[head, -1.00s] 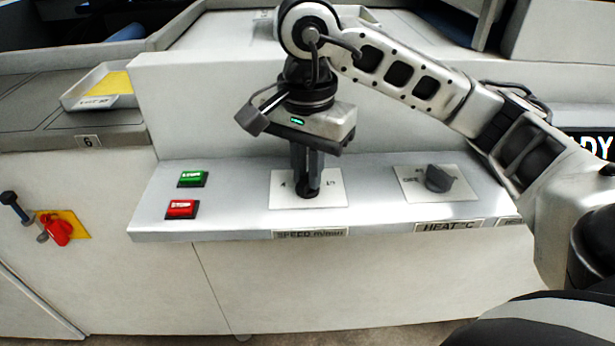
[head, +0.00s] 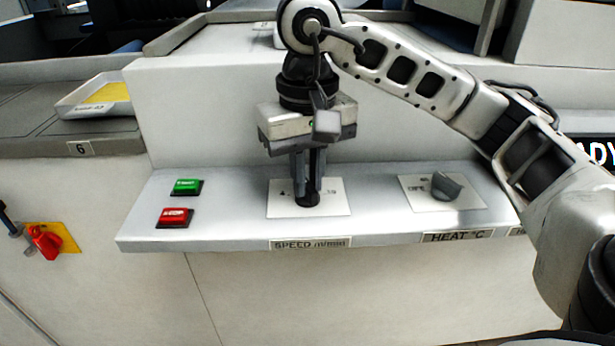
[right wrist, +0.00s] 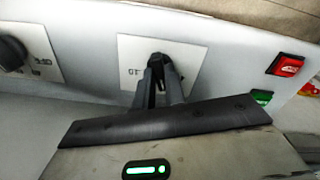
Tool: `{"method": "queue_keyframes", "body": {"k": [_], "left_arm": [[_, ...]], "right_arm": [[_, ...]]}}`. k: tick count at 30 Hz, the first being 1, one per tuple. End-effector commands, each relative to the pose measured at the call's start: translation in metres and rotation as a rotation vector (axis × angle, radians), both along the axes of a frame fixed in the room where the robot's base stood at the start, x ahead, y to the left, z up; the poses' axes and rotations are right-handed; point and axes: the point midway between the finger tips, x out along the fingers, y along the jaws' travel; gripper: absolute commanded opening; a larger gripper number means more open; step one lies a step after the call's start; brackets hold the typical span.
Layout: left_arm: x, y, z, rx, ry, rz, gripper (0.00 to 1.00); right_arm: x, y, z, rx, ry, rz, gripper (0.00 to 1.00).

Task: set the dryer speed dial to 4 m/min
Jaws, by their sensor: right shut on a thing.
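The speed dial (head: 307,199) is a dark knob on a white plate (head: 334,205), above the label SPEED m/min (head: 310,243). My right gripper (head: 308,190) points down over the plate and is shut on the dial, hiding most of it. Parts of the scale marks show on either side of the fingers, but the pointer and its setting cannot be read. In the right wrist view the two fingers (right wrist: 159,88) close on the dark dial (right wrist: 159,70), in front of its white plate (right wrist: 190,58). My left gripper is not in view.
Right of it on the sloped panel is the HEAT °C dial (head: 447,187). To the left are a green button (head: 187,187) and a red button (head: 175,217). A red switch on yellow (head: 46,242) and a tray with a yellow sheet (head: 95,97) lie farther left.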

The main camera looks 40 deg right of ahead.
Motion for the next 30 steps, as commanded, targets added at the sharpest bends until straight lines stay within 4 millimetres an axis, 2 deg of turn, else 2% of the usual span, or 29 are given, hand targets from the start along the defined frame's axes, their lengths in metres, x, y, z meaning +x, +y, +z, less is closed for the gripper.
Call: {"method": "queue_keyframes", "body": {"k": [18, 30], "left_arm": [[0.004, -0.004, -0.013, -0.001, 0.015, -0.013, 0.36], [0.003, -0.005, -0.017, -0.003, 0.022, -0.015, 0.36]], "right_arm": [[0.000, 0.000, 0.000, 0.000, 0.000, 0.560, 0.00], [0.000, 0.000, 0.000, 0.000, -0.001, 0.771, 0.00]]}}
